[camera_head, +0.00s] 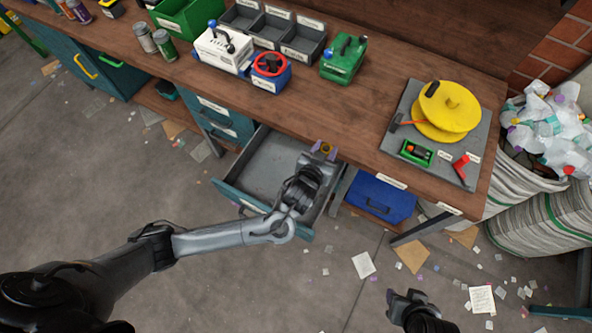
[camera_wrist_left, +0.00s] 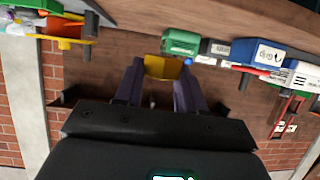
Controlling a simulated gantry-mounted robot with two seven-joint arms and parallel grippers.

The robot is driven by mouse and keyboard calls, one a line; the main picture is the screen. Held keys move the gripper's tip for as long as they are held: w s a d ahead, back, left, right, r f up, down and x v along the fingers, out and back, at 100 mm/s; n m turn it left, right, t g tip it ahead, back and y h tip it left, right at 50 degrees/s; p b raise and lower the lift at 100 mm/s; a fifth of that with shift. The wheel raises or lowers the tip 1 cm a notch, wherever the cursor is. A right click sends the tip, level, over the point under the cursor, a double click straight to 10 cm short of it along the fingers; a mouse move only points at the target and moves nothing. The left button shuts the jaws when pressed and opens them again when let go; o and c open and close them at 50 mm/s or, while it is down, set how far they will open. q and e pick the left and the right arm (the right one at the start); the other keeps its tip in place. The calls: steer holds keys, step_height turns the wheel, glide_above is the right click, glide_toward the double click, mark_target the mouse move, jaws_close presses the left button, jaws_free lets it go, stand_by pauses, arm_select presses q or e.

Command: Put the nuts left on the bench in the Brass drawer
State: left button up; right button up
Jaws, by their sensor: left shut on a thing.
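My left gripper (camera_head: 325,149) is over the front edge of the bench (camera_head: 330,110), just above the open drawer. It is shut on a brass-coloured nut (camera_head: 327,148); in the left wrist view the nut (camera_wrist_left: 163,67) sits between the two purple fingers. The open drawer (camera_head: 262,165) is grey inside with a teal front, and the part I can see is bare. My left forearm and wrist hide its right part, and its label is not readable. I see no other nut on the bench. My right gripper (camera_head: 406,298) hangs low over the floor, away from the bench; its jaw state is unclear.
Behind the drawer stand a blue box with a red handwheel (camera_head: 270,70), a white box (camera_head: 222,48), a green box (camera_head: 343,60) and grey bins (camera_head: 272,27). A grey board (camera_head: 455,150) with a yellow reel (camera_head: 447,110) is at right. A blue case (camera_head: 380,198) sits below.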

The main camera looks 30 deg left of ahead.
arm_select(q)
steer(key=s+d+f+n+y+b, duration=0.2)
steer(key=d+f, duration=0.1)
steer(key=f, duration=0.5)
steer(key=n+g+y+b, duration=1.1)
steer(key=n, duration=0.3)
glide_above(269, 173)
step_height(269, 173, down, 12)
step_height(269, 173, down, 2)
steer(key=shift+b, duration=0.65)
steer(key=shift+f, duration=0.3)
